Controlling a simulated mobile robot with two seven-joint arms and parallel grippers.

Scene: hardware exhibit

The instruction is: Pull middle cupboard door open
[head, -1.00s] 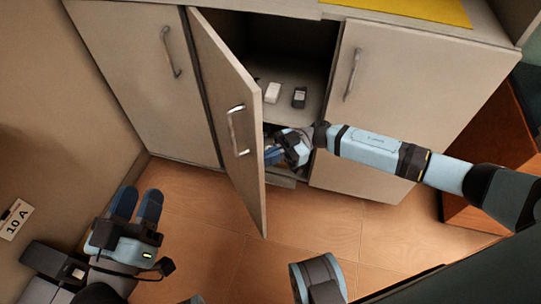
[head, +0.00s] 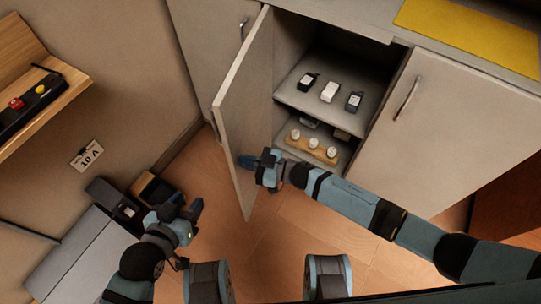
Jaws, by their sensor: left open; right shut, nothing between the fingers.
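The middle cupboard door (head: 243,115) stands wide open in the head view, hinged at its left, its edge turned toward me. Its handle is a thin bar seen edge-on at the door's left side. The cupboard interior shows two shelves. My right gripper (head: 252,161) is shut and empty, at the inner face of the door near its lower free edge; I cannot tell whether it touches. My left gripper (head: 194,208) is open and empty, low at the left, away from the door.
The upper shelf (head: 328,107) holds small black and white devices. The lower shelf has a wooden strip (head: 312,147) with white round pieces. The right door (head: 428,130) and left door (head: 205,45) are closed. A wall shelf (head: 40,110) juts out at left. Floor before the cupboard is clear.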

